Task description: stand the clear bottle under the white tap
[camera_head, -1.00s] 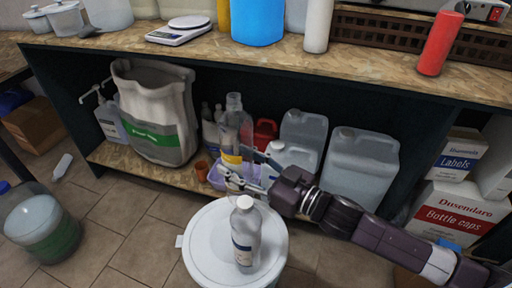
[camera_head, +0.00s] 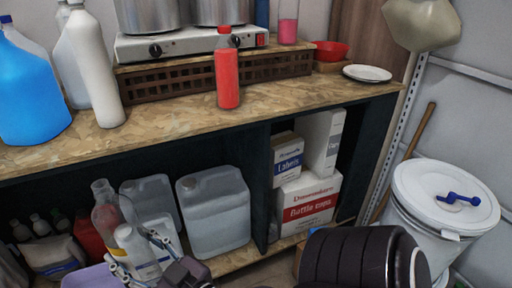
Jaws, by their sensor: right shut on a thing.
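The clear bottle (camera_head: 105,214) is at the lower left, in front of the lower shelf, with its neck up and leaning left in the picture. My right gripper (camera_head: 141,254) is shut on its lower body, near the label. The bottle's bottom is not clearly visible. A white-capped bottle shape overlaps it, and I cannot tell cleanly which edges belong to which. I cannot make out a white tap. My left gripper is out of view.
Jugs (camera_head: 214,212) and cartons (camera_head: 308,200) fill the lower shelf. The bench top (camera_head: 175,122) above holds a red bottle (camera_head: 228,75), a hotplate (camera_head: 180,43) and a white plate (camera_head: 367,73). A white lidded drum (camera_head: 444,195) stands at the right.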

